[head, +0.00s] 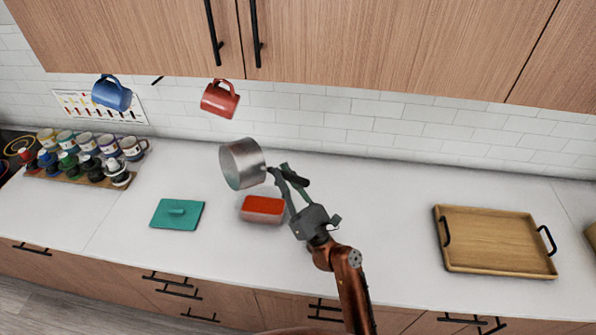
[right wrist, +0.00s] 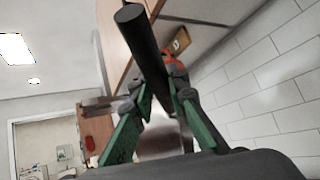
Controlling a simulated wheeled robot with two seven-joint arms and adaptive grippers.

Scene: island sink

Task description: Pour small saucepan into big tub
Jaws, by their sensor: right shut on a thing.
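A small silver saucepan (head: 242,164) hangs above the counter, behind and a little left of the tub in the head view. It is tilted, and I cannot tell what is inside it. My right gripper (head: 287,177) is shut on its handle; the dark handle (right wrist: 143,42) runs between the green fingers (right wrist: 160,98) in the right wrist view. The tub (head: 262,216) sits on the counter below, open, with red contents at its top. My left gripper is not in view.
A teal lid (head: 177,214) lies left of the tub. A wooden tray (head: 497,241) lies at the right. A rack of mugs and small items (head: 80,177) stands at the far left. Blue (head: 112,95) and red (head: 220,100) mugs hang by the wall. The counter between tub and tray is clear.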

